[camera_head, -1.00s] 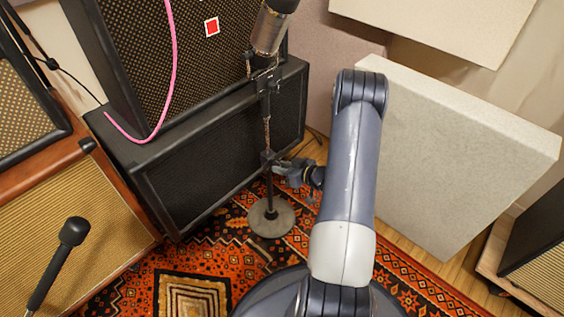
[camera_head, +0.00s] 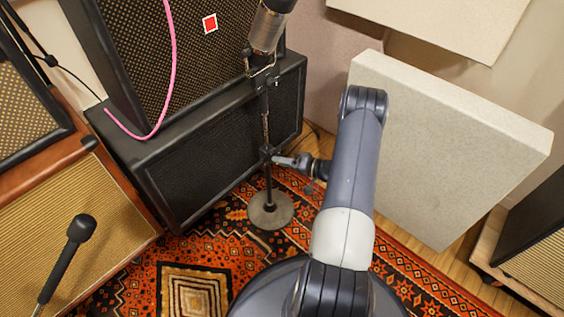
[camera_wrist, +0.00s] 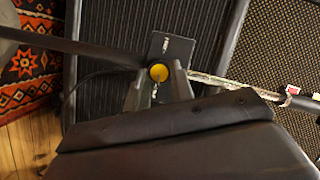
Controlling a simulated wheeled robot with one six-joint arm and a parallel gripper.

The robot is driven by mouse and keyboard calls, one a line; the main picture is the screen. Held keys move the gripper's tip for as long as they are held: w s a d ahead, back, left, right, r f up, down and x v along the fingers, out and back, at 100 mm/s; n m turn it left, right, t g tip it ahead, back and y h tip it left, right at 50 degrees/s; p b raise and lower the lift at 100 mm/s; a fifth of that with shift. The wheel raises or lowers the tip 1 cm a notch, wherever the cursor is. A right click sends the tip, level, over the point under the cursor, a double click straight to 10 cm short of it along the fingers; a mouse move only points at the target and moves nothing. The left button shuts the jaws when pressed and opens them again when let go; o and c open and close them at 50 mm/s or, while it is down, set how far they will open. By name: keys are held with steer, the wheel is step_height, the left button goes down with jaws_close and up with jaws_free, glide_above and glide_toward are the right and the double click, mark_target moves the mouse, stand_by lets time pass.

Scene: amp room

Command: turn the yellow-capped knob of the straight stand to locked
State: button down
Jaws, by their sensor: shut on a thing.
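The straight stand (camera_head: 267,185) is upright on the rug with a round grey base and carries a large microphone (camera_head: 268,27) on top. My gripper (camera_head: 281,160) reaches its pole from the right, at the clutch about mid-height. In the wrist view the knob's yellow cap (camera_wrist: 159,73) shows between the two fingertips of my gripper (camera_wrist: 158,86), which is shut on the knob. A dark plate (camera_wrist: 172,48) with small lettering lies just behind the cap. The lettering is too small to read, and the fingers hide the knob's sides.
Black speaker cabinets (camera_head: 215,150) stand close behind the stand. A pink cable (camera_head: 172,75) hangs over them. A handheld-style microphone (camera_head: 78,232) is at the lower left before a tan amplifier (camera_head: 80,225). A pale panel (camera_head: 440,150) leans at the right. The patterned rug (camera_head: 225,255) is clear around the base.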

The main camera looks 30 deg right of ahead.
steer(key=shift+f+m+y, duration=0.1)
steer(key=shift+m+y, duration=0.3)
steer(key=shift+m, duration=0.5)
steer(key=shift+b, duration=0.3)
steer(key=c, duration=1.2)
jaws_free()
steer(key=f+p+v, duration=0.1)
steer(key=p+v, duration=0.1)
steer(key=v, duration=0.8)
steer(key=shift+s+d+r, duration=0.3)
steer(key=shift+r, duration=0.1)
